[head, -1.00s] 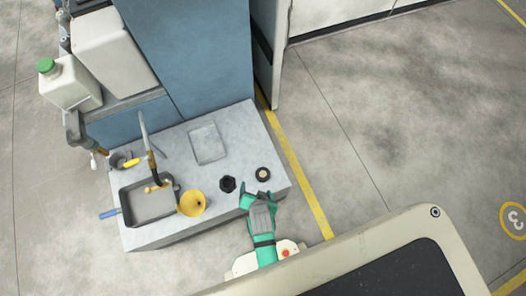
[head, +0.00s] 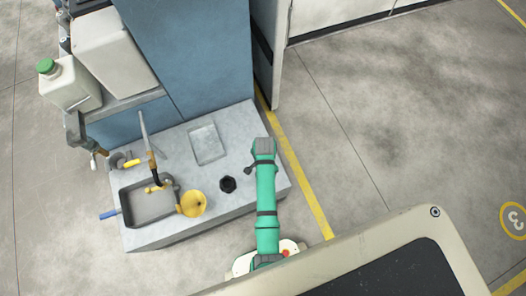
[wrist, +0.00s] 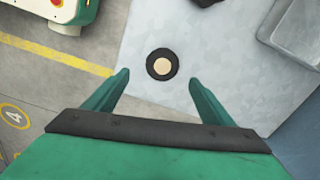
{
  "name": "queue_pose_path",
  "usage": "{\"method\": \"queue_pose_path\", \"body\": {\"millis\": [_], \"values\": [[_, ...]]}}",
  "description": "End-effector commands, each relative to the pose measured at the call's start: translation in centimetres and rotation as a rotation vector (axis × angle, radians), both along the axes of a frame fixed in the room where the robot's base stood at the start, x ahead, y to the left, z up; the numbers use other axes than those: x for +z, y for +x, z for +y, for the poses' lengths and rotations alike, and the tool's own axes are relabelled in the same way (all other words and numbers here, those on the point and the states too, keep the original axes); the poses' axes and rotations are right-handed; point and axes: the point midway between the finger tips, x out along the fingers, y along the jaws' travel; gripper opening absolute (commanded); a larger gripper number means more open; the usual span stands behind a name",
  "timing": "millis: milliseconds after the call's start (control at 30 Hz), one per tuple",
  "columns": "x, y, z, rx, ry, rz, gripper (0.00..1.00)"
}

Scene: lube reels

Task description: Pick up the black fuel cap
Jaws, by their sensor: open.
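A round black cap with a tan centre (wrist: 162,64) lies flat on the grey bench top, seen in the wrist view. It sits just ahead of and between the fingertips of my gripper (wrist: 159,77), which is open and empty. The fingers do not appear to touch it. In the head view my arm hides this cap and the gripper's fingers. A second black piece (head: 228,184), with a knobbed outline, lies on the bench to the left of my arm. Its edge shows at the top of the wrist view (wrist: 205,2).
The bench (head: 235,128) also holds a shallow metal tray (head: 207,144), a yellow funnel (head: 193,204) and a dark drain pan (head: 150,204) at the left. Blue cabinetry (head: 190,50) rises behind. The bench edge is close to the cap.

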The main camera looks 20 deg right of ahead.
Motion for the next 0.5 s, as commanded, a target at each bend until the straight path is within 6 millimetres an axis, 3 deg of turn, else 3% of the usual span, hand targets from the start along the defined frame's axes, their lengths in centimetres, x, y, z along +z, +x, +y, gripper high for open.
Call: {"method": "queue_pose_path", "body": {"millis": [500], "values": [[-5.2, 0.5, -0.2, 0.002, 0.000, 0.000, 0.77]]}}
